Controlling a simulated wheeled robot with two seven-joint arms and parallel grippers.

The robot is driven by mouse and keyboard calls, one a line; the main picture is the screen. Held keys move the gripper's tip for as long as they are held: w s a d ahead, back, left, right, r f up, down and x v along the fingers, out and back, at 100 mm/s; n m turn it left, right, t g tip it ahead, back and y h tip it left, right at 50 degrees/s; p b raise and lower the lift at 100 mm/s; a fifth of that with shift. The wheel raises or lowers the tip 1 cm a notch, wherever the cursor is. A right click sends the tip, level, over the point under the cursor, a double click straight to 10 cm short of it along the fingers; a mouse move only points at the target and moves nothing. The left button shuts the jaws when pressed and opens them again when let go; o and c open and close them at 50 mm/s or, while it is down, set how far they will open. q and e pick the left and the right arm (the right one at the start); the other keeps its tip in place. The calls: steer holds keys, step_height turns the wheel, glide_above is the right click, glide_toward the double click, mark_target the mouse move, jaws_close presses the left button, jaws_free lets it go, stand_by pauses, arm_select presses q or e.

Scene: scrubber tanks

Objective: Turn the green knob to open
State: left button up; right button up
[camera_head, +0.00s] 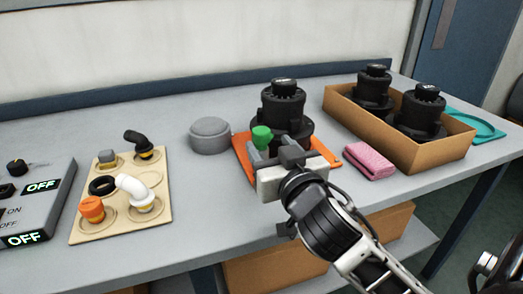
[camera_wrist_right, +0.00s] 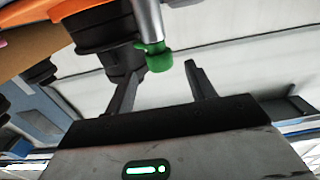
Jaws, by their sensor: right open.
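The green knob (camera_head: 262,137) shows at the front left of a black scrubber tank (camera_head: 284,98) that stands on an orange mat (camera_head: 241,147). My right gripper (camera_head: 273,155) is open just in front of the knob, and its fingers partly hide the tank's lower front. In the right wrist view, the green knob (camera_wrist_right: 157,58) sits on the end of a grey metal stem, between and just beyond the tips of the two open fingers (camera_wrist_right: 163,72). I cannot tell whether a finger touches it. My left gripper is not in view.
A grey round lid (camera_head: 210,136) lies left of the tank. A pink cloth (camera_head: 369,161) and a cardboard box (camera_head: 440,160) with two black tanks are to the right. A beige board (camera_head: 95,228) with pipe fittings and a grey control box (camera_head: 52,198) reading OFF are left.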

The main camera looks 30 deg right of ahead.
mark_target(265, 138)
steer(key=p+x, duration=0.1)
steer(key=x, duration=0.3)
steer(key=shift+w, duration=0.15)
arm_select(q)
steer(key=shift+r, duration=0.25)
arm_select(e)
steer(key=shift+w+d, duration=0.15)
steer(key=shift+w, duration=0.45)
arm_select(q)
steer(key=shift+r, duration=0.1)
arm_select(e)
steer(key=c, duration=1)
